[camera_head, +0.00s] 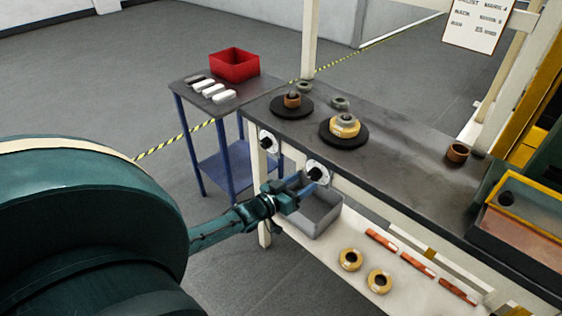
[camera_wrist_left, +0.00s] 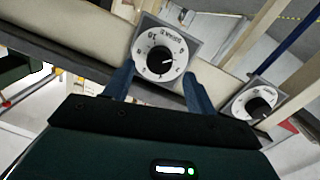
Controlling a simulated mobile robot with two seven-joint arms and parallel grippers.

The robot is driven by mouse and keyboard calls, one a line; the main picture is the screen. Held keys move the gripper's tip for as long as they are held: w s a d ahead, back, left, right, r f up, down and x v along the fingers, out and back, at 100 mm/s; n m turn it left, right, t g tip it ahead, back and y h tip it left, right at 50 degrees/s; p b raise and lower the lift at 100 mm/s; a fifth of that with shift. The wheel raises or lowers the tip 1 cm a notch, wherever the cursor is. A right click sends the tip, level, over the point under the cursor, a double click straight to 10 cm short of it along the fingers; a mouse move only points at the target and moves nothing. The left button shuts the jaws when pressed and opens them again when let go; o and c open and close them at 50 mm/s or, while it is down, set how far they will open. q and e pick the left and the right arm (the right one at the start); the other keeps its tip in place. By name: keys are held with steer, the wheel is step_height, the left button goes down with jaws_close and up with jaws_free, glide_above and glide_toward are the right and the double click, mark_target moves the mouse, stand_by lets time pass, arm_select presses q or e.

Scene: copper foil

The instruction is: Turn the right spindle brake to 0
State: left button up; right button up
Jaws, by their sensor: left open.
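The right spindle brake is a round white dial with a black knob (camera_head: 318,172) on the bench's front edge. My left gripper (camera_head: 299,192) is open in front of this dial. In the wrist view its blue fingers (camera_wrist_left: 156,88) stand on either side of the dial's lower part, with nothing held. The left dial (camera_head: 267,142) is also seen at right in the wrist view (camera_wrist_left: 258,106). My right gripper is out of view.
The bench top (camera_head: 400,147) carries two dark discs with copper-coloured rolls (camera_head: 344,128). A side table with a red box (camera_head: 234,65) stands at left. A lower shelf holds rings (camera_head: 350,260) and orange bars.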

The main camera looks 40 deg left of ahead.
arm_select(q)
steer(key=s+a, duration=0.1)
steer(key=s, duration=0.8)
steer(key=shift+s+a+r+p, duration=0.2)
steer(key=shift+s+a+p, duration=0.1)
steer(key=shift+s, duration=0.1)
arm_select(e)
steer(key=shift+s+d, duration=0.1)
steer(key=shift+d, duration=0.05)
steer(key=shift+r, duration=0.1)
